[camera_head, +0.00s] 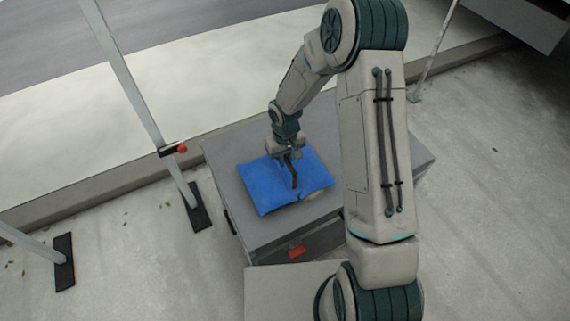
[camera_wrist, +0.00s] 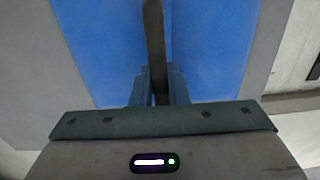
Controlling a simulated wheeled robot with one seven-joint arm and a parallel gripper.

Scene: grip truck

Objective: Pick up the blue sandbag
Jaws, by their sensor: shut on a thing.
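The blue sandbag (camera_head: 264,186) lies on top of a grey case (camera_head: 224,160) in the head view. It has a dark strap handle (camera_head: 293,172) across its middle. My gripper (camera_head: 289,156) is right above the bag with its fingers at the handle. In the wrist view the blue bag (camera_wrist: 105,50) fills much of the upper picture, and the dark strap (camera_wrist: 154,45) runs down between the two fingers of my gripper (camera_wrist: 156,85), which are shut on it. Part of the bag's far side is hidden behind the gripper. I cannot tell whether the bag is clear of the case top.
A pale metal stand leg with a red knob (camera_head: 182,149) rises left of the case. Another stand foot (camera_head: 64,262) is at the lower left. A red latch (camera_head: 297,252) is on the case's front. A low kerb runs behind. Concrete floor lies open at the right.

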